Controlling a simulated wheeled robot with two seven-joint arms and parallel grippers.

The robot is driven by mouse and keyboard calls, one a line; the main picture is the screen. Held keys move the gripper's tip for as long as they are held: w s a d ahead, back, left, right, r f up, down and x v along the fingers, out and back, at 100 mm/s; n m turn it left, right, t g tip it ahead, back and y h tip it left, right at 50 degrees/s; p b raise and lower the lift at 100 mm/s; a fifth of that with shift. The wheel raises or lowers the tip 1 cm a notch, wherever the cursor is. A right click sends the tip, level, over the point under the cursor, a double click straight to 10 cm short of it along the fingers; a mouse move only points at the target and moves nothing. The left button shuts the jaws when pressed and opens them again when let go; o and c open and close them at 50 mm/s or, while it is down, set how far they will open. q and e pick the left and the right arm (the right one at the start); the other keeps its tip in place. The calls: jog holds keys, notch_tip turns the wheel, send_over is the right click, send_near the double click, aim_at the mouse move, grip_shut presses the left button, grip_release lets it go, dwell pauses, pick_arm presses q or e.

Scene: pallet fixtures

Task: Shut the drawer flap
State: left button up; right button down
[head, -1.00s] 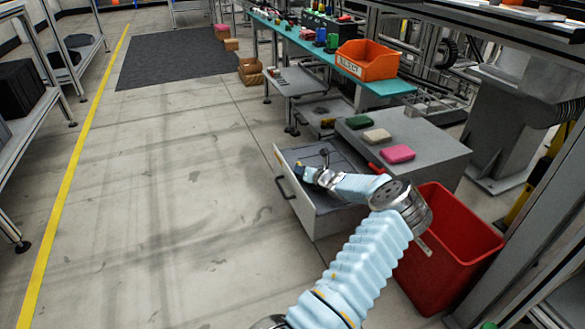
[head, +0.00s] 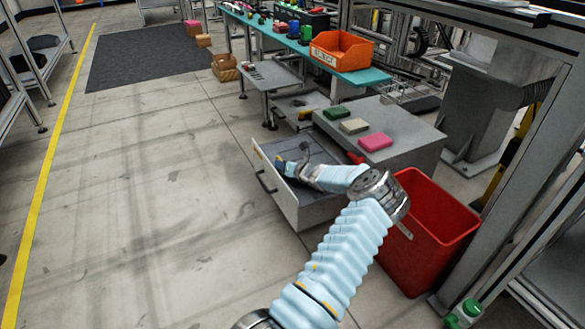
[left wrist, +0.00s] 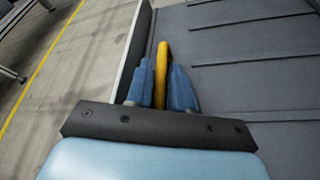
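A grey drawer (head: 305,211) stands pulled out from a grey cabinet (head: 410,135), with a black handle (head: 266,184) on its front. My left gripper (head: 281,168) is inside the open drawer, close behind its front panel. In the left wrist view the gripper's two blue fingers (left wrist: 161,84) stand close on either side of a slim yellow object (left wrist: 162,62) and appear to hold it. The drawer's front panel (left wrist: 134,50) is just left of the fingers, and the ribbed grey drawer floor (left wrist: 245,75) lies to the right. My right gripper is out of view.
A red bin (head: 425,240) stands right of the drawer, close to my left arm. Green, beige and pink blocks (head: 375,142) lie on the cabinet top. An orange bin (head: 342,50) sits on a teal bench behind. The floor left of the drawer is clear.

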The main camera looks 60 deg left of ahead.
pick_arm(q)
jog(key=p+v, duration=0.1)
jog(key=v, duration=1.2)
jog(key=shift+r, duration=0.1)
